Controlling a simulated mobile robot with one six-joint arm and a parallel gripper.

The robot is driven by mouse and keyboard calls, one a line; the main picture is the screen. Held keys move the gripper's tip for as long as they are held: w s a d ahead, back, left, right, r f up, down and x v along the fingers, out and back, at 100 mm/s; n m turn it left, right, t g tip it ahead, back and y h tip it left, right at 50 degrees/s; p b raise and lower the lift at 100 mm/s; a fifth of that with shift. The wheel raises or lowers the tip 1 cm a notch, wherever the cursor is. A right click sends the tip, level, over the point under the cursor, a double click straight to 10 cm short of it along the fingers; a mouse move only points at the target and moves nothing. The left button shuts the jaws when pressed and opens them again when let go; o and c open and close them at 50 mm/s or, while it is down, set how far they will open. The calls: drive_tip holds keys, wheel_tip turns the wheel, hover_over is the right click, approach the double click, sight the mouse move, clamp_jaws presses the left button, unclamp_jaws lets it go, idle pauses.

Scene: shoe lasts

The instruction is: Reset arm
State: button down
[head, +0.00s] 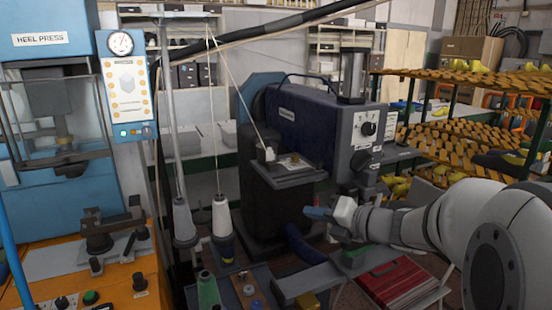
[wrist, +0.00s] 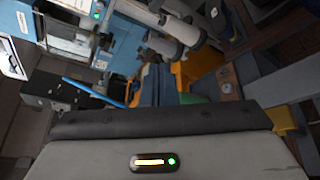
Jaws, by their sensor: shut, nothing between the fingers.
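My arm (head: 430,222) reaches in from the right in the head view. My gripper (head: 316,212) is at its end, with bluish fingers pointing left, in front of the dark machine. The gripper is shut and holds nothing. In the wrist view the gripper's bluish fingers (wrist: 158,86) show close together above the grey wrist housing. The machine (head: 320,125), dark blue with a dial panel, stands behind the gripper. The gripper appears apart from it, but the exact gap cannot be told.
A blue heel press (head: 45,195) on an orange base stands at the left. White thread cones (head: 221,216) stand left of the gripper. A rack (head: 470,77) with yellow lasts is at the right. A red case (head: 398,283) lies below my arm.

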drive_tip(key=s+a+f+n+g+h, duration=0.1)
drive_tip(key=s+a+f+n+g, duration=0.2)
drive_tip(key=s+n, duration=0.5)
drive_tip(key=s+a+f+n+g+h, duration=0.2)
drive_tip(key=s+f+n+g, duration=0.25)
drive_tip(key=n, duration=0.55)
drive_tip(key=s+d+f+n+h, duration=0.1)
drive_tip(key=s+d+n+h, duration=0.2)
drive_tip(key=n, duration=0.7)
drive_tip(key=s+d+f+n+h, duration=0.1)
drive_tip(key=s+d+n+h, duration=0.3)
drive_tip(key=n, duration=0.6)
drive_tip(key=shift+s+f+h, duration=0.3)
drive_tip(key=shift+s+f, duration=0.05)
drive_tip(key=shift+s, duration=0.8)
drive_tip(key=c, duration=2.1)
unclamp_jaws()
drive_tip(key=shift+g, duration=0.25)
